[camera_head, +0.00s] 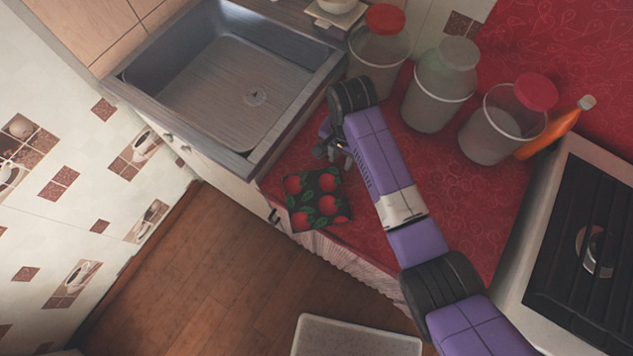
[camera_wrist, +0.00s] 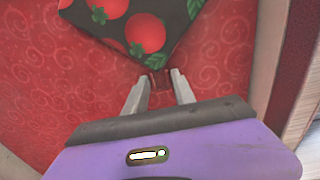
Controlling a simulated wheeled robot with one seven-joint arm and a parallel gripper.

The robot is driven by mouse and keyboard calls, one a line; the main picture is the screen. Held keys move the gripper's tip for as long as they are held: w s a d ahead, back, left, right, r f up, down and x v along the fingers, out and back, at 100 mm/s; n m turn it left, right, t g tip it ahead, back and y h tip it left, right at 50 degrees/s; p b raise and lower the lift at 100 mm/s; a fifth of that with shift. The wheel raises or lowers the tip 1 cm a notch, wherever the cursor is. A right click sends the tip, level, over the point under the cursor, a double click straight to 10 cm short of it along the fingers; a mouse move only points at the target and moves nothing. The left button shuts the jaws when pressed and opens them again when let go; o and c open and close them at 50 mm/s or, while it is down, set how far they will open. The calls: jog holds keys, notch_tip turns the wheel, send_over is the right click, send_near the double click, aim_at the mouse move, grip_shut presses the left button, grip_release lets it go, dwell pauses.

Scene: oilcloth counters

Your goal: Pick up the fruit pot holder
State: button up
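The fruit pot holder (camera_head: 318,198) is a dark square cloth with red fruits and green leaves. It lies flat on the red counter near its front edge, right of the sink. It also shows at the top of the wrist view (camera_wrist: 142,22), where its upper part is cut off. My gripper (camera_head: 335,150) is just beyond the pot holder in the head view, partly hidden by my arm. In the wrist view my gripper (camera_wrist: 157,80) has its two fingers apart with only red cloth between them. The pot holder's nearest corner is just ahead of the fingertips.
A metal sink (camera_head: 215,95) is at the left of the counter. Several lidded jars, one a green-tinted jar (camera_head: 437,95), and an orange bottle (camera_head: 555,128) stand behind my arm. A stove (camera_head: 590,240) is at right. A pale tray (camera_head: 355,338) is below at the front.

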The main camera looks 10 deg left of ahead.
grip_shut()
jog(key=shift+r, duration=0.1)
